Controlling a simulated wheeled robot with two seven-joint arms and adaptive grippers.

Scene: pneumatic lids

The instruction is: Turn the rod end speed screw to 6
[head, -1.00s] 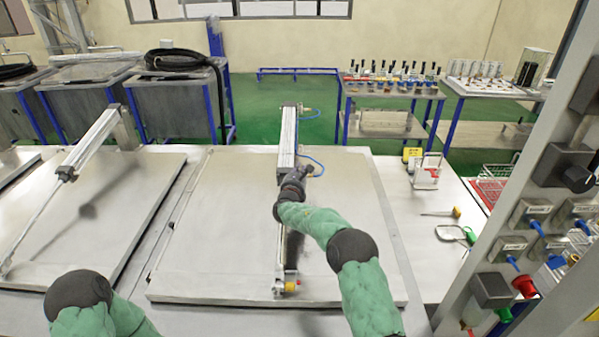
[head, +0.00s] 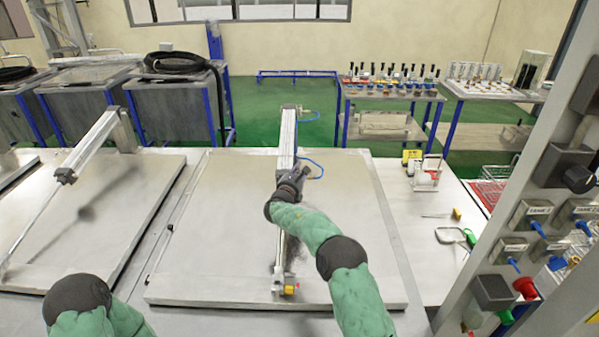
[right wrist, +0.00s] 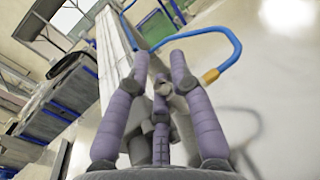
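The pneumatic cylinder (head: 288,130) lies along the middle panel in the head view, its rod running toward me to an end block (head: 283,283) with a yellow part. My right gripper (head: 296,175) is at the rod end of the cylinder body, by the blue hose (head: 314,162). In the right wrist view, the purple fingers (right wrist: 160,65) point along the cylinder (right wrist: 112,48), their tips partly drawn in with a visible gap between them. A hose fitting (right wrist: 210,76) is right of the tips. The speed screw cannot be made out. My left gripper is out of view.
A second cylinder (head: 88,147) lies on the left panel. A control post with valves (head: 535,212) stands at the right. The middle panel (head: 215,230) is clear left of the rod.

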